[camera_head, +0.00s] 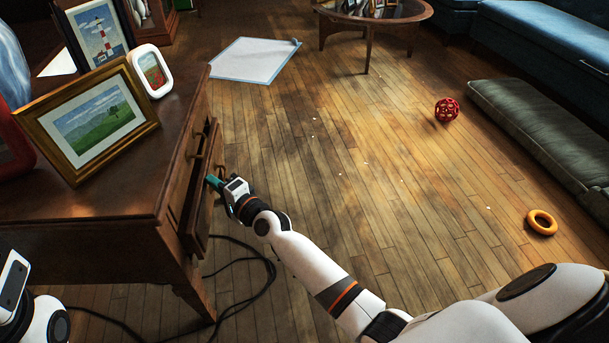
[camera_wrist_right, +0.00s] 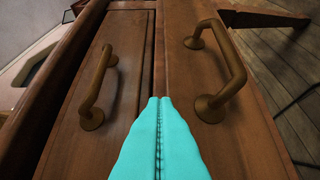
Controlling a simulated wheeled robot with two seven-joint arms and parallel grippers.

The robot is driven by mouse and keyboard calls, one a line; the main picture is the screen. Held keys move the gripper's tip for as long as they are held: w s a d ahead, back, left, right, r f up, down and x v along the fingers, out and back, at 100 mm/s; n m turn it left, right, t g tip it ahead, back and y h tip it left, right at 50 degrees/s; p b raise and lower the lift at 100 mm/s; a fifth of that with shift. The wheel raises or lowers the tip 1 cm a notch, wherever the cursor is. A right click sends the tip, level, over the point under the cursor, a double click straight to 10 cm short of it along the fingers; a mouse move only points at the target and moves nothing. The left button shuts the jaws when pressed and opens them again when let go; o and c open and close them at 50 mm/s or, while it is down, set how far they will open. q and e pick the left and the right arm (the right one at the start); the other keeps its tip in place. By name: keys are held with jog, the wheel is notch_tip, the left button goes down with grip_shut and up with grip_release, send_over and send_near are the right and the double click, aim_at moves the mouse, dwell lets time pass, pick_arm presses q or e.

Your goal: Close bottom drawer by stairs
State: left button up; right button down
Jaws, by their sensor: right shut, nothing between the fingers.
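A dark wooden desk (camera_head: 90,205) stands at the left in the head view, with drawers in its right-facing side. The bottom drawer (camera_head: 201,200) stands out a little from the desk body. In the right wrist view the bottom drawer front (camera_wrist_right: 215,125) is on the right, with a bronze handle (camera_wrist_right: 228,72). The upper drawer front (camera_wrist_right: 85,115) is on the left with its own handle (camera_wrist_right: 97,88). My right gripper (camera_head: 213,181) is shut and empty. Its teal fingertips (camera_wrist_right: 158,100) are at the drawer fronts, near the gap between them; contact is unclear. My left gripper's fingers are out of view.
Framed pictures (camera_head: 95,119) stand on the desk top. A black cable (camera_head: 262,280) lies on the floor beside the desk. A white board (camera_head: 253,60), a red lattice ball (camera_head: 447,109) and a yellow ring (camera_head: 541,222) lie on the floor. The middle floor is mostly clear.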

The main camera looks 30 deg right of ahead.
aim_at(203, 186)
jog(key=a, duration=0.1)
jog(key=w+a, duration=0.1)
jog(key=a, duration=0.1)
jog(key=shift+w, duration=0.2)
jog(key=shift+a, duration=0.1)
jog(key=shift+a+r, duration=0.1)
jog(key=shift+r, duration=0.05)
